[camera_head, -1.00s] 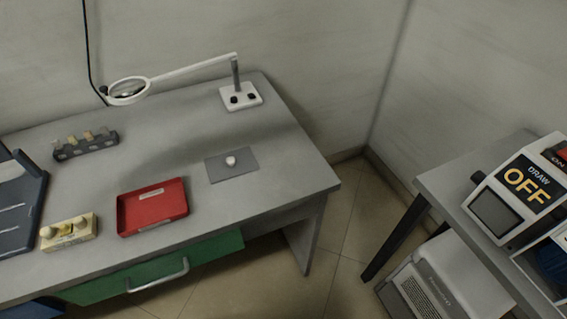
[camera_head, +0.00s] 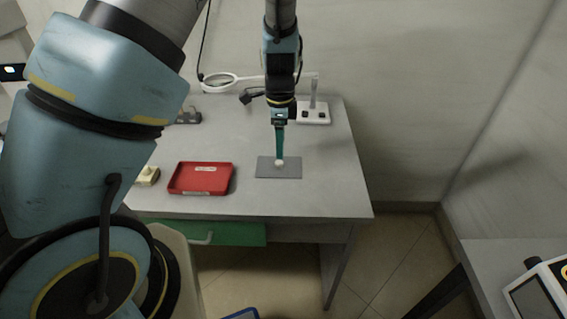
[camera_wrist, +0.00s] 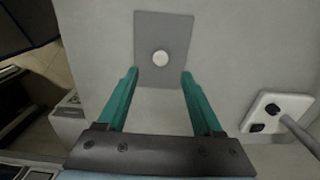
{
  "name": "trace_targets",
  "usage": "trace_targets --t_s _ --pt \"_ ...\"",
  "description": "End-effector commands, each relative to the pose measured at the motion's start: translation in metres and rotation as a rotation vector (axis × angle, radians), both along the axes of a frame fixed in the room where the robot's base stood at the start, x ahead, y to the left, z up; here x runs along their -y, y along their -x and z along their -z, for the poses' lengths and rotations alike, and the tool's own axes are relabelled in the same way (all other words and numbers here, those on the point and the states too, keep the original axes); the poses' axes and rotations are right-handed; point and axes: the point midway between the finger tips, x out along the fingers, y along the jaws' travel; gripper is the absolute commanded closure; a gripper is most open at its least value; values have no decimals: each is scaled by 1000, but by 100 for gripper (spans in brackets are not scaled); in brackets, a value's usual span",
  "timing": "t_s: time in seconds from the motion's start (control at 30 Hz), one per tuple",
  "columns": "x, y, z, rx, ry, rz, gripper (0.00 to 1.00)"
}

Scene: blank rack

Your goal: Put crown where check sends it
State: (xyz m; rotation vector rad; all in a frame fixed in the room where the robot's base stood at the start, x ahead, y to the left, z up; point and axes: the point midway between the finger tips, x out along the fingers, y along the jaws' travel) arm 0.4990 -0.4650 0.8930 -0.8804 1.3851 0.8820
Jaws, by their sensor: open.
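The crown (camera_head: 279,163) is a small whitish piece on a grey mat (camera_head: 292,173) on the bench. In the wrist view the crown (camera_wrist: 160,58) lies near the middle of the mat (camera_wrist: 177,23). My gripper (camera_head: 279,156) points down over the mat, and its teal fingers overlap the crown in the head view. In the wrist view my gripper (camera_wrist: 159,72) is open, with its fingertips apart on either side and the crown in line with the gap, untouched. A red tray (camera_head: 201,190) with a pale label stands left of the mat.
A magnifier lamp has its white base (camera_head: 313,117) behind the mat. A cream block (camera_head: 147,177) and a dark rack (camera_head: 189,117) are left, partly hidden by my arm. A green drawer (camera_head: 233,234) is under the bench. Bench right of the mat is clear.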

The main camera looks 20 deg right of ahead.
Motion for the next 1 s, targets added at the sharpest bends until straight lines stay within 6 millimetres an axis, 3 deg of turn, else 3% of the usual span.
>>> trace_targets --t_s 0.27,0.53,0.87,1.0 --pt "-2 0 18 -2 -3 -3 32" --pt "-2 0 52 0 -2 -3 32" --pt "-1 0 58 1 0 -2 32" --pt "-1 0 58 1 0 -2 48"
